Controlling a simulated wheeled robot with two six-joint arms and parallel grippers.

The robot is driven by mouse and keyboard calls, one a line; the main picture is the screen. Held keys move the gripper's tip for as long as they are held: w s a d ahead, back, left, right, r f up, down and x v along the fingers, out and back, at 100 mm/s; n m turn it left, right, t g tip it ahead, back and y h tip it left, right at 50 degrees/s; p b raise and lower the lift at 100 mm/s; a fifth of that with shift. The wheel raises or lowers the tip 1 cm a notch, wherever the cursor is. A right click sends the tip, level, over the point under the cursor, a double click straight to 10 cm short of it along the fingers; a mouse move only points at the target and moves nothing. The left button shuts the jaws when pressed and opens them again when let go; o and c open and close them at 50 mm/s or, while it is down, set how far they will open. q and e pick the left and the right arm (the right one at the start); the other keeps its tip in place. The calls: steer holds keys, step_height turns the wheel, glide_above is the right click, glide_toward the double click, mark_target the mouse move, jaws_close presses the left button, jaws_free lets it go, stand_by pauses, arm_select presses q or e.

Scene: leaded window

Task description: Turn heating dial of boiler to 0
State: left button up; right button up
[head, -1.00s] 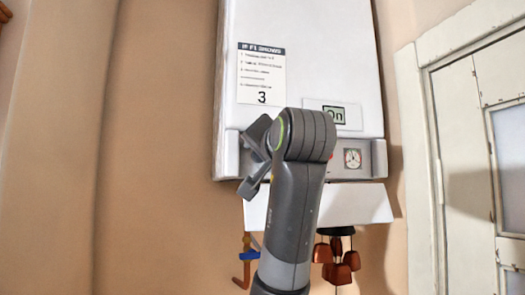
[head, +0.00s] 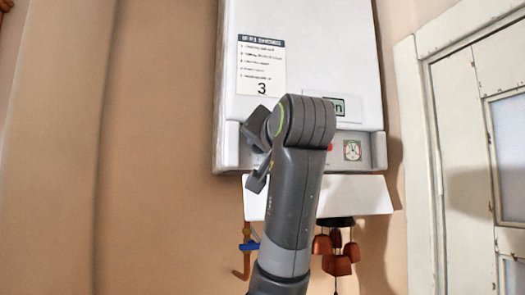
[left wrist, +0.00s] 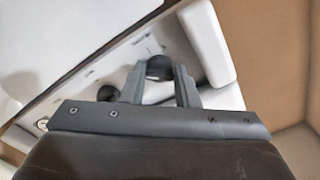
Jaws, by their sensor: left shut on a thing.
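The white boiler (head: 300,60) hangs on the wall, with a grey control panel (head: 230,150) along its lower edge. My left gripper (head: 260,152) is at the left part of this panel, and my arm hides much of it. In the left wrist view, the fingers of the left gripper (left wrist: 162,75) are shut on a dark round dial (left wrist: 159,66). A second dark dial (left wrist: 115,89) sits beside the left finger, apart from it. I cannot read dial markings, so I cannot tell which is the heating dial. My right gripper is not in view.
A partly hidden display (head: 338,106) and a round gauge (head: 352,150) are on the boiler. Below are a white flap (head: 355,195), pipes with a blue valve (head: 249,246) and hanging copper-coloured pieces (head: 337,264). A white door (head: 460,150) stands right.

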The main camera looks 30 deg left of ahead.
arm_select(q)
steer(key=n+b, duration=0.2)
steer(key=shift+f+n, duration=0.25)
steer(key=shift+n, duration=0.15)
steer(key=n+b, duration=0.1)
steer(key=n, duration=0.1)
steer(key=shift+n, duration=0.3)
steer(key=n+b, duration=0.1)
steer(key=n, duration=0.1)
steer(key=shift+w+n+b, duration=0.1)
steer(key=shift+n+b, duration=0.3)
steer(key=n+b, duration=0.1)
steer(key=n, duration=0.2)
steer(key=shift+r+n, duration=0.1)
steer(key=shift+n, duration=0.2)
steer(key=n, duration=0.2)
steer(key=shift+d+n+b, duration=0.1)
steer(key=shift+n+b, duration=0.2)
steer(key=shift+b, duration=0.1)
steer(key=n, duration=0.3)
steer(key=shift+w+n, duration=0.1)
steer(key=shift+n, duration=0.2)
steer(key=n, duration=0.4)
steer(key=shift+r+b, duration=0.1)
steer(key=shift+b, duration=0.3)
steer(key=shift+n, duration=1.5)
